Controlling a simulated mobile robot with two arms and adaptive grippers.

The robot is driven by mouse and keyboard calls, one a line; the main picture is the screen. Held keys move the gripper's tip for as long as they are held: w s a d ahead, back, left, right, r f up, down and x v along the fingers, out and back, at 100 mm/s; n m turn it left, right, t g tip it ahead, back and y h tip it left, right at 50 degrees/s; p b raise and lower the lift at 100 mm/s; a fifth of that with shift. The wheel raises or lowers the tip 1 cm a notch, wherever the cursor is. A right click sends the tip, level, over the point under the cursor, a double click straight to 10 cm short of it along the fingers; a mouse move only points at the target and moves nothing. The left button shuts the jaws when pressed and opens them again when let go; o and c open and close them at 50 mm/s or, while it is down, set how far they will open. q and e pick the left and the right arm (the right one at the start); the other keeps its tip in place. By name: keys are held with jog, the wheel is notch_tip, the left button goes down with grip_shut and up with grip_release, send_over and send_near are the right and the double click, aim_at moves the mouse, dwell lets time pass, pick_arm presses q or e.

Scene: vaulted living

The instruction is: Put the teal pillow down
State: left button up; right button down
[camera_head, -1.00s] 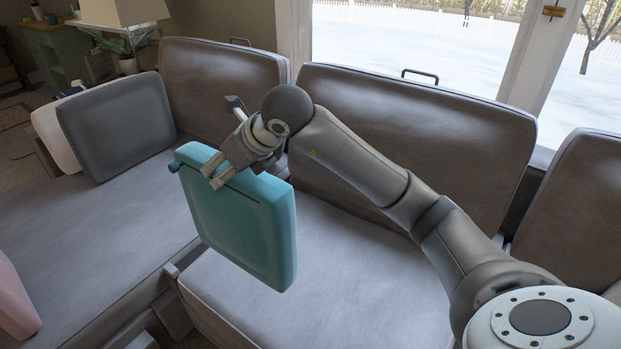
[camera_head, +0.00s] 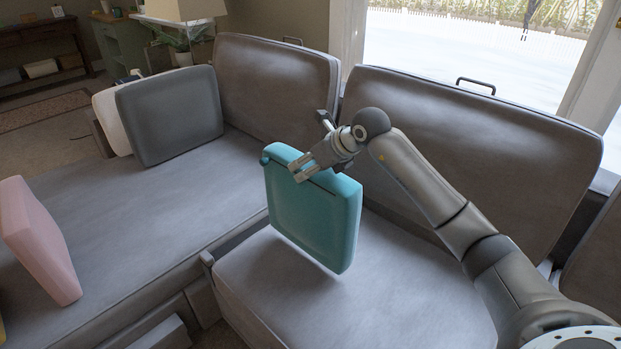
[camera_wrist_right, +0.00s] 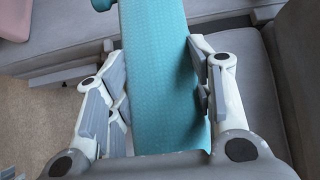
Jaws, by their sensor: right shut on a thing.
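The teal pillow (camera_head: 312,215) hangs upright by its top edge from my right gripper (camera_head: 307,170), over the front part of the grey sofa seat (camera_head: 370,290). In the right wrist view the teal pillow (camera_wrist_right: 158,70) runs between the two fingers of my right gripper (camera_wrist_right: 160,95), which is shut on it. The pillow's lower edge is close to the seat; I cannot tell whether it touches. My left gripper is not in view.
A grey pillow (camera_head: 170,115) and a white pillow (camera_head: 110,120) lean at the left sofa section's far end. A pink pillow (camera_head: 38,240) stands at its left edge. Backrests (camera_head: 470,150) rise behind the seat. The seat around the teal pillow is clear.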

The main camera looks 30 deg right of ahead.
aim_at(338, 175)
jog(key=shift+w+d+f, duration=0.15)
jog(key=shift+d+f, duration=0.1)
jog(key=shift+f, duration=0.05)
notch_tip(338, 175, down, 2)
jog(key=shift+f+b, duration=0.15)
jog(key=shift+b, duration=0.15)
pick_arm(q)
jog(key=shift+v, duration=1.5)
pick_arm(e)
jog(key=shift+d+f, duration=0.1)
jog(key=shift+f, duration=0.35)
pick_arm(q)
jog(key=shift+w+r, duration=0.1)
pick_arm(e)
jog(key=shift+f, duration=0.1)
jog(key=c, duration=0.7)
grip_release()
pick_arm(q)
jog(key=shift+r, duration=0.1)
